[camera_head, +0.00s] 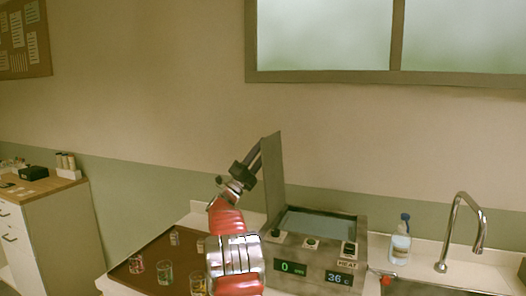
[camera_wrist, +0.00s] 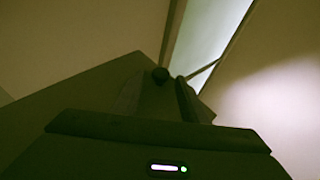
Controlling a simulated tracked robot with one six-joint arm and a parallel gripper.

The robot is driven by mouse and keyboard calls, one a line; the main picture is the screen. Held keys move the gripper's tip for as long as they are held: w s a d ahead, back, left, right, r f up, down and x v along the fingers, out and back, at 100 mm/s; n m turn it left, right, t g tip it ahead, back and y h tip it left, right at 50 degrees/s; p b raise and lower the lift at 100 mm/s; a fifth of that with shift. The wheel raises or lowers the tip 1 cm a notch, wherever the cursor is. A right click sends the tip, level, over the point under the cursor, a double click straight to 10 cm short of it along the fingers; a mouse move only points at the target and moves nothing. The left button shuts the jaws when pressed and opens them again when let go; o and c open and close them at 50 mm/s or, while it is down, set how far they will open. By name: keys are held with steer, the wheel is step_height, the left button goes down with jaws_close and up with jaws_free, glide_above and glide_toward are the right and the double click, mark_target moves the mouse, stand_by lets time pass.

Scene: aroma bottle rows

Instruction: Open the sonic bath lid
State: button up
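The sonic bath (camera_head: 316,262) is a grey box with displays reading 0 and 36 on its front. Its lid (camera_head: 272,172) stands raised, close to upright, at the left side of the bath, and the basin (camera_head: 318,224) is uncovered. My gripper (camera_head: 257,150) is at the outer, left face of the lid near its upper part. In the wrist view, the dark fingers of my gripper (camera_wrist: 168,95) are close to the lid (camera_wrist: 60,108), with a round dark knob (camera_wrist: 160,74) between or just beyond them. Shadow hides whether they grip it.
A brown tray (camera_head: 123,271) with several small glasses stands left of the bath. A soap bottle (camera_head: 401,243), a sink and a curved tap (camera_head: 455,222) are at the right. A window (camera_head: 325,77) is on the wall above.

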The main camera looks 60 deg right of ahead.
steer(key=v, duration=1.3)
steer(key=shift+f, duration=0.15)
steer(key=shift+a, duration=0.1)
steer(key=shift+c, duration=0.2)
